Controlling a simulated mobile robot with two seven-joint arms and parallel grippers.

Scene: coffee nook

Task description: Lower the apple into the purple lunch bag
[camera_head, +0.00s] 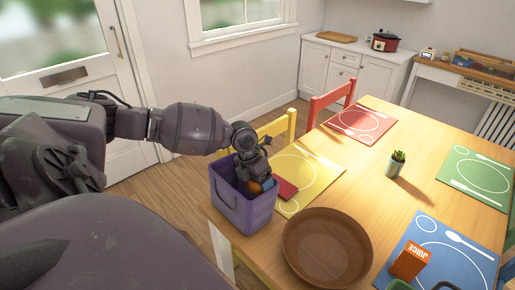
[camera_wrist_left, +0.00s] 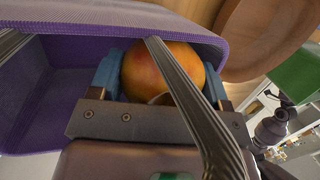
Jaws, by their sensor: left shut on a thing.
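The purple lunch bag (camera_head: 232,205) stands upright and open at the left corner of the table. My left gripper (camera_head: 261,186) points down into its mouth, near the right side. It is shut on the apple (camera_wrist_left: 158,66), which is red and yellow and sits between the blue finger pads in the left wrist view. The bag's purple wall (camera_wrist_left: 30,120) surrounds the apple on the left and top there, with free space to the left. A grey ribbed band, which looks like the bag's handle, crosses in front of the apple. Only a bit of the apple shows in the head view.
A brown wooden bowl (camera_head: 326,248) stands close right of the bag. A red flat item (camera_head: 285,188) lies beside the bag on the yellow placemat (camera_head: 313,178). An orange juice box (camera_head: 408,261) and a small potted plant (camera_head: 396,163) stand farther right. A yellow chair (camera_head: 283,128) is behind.

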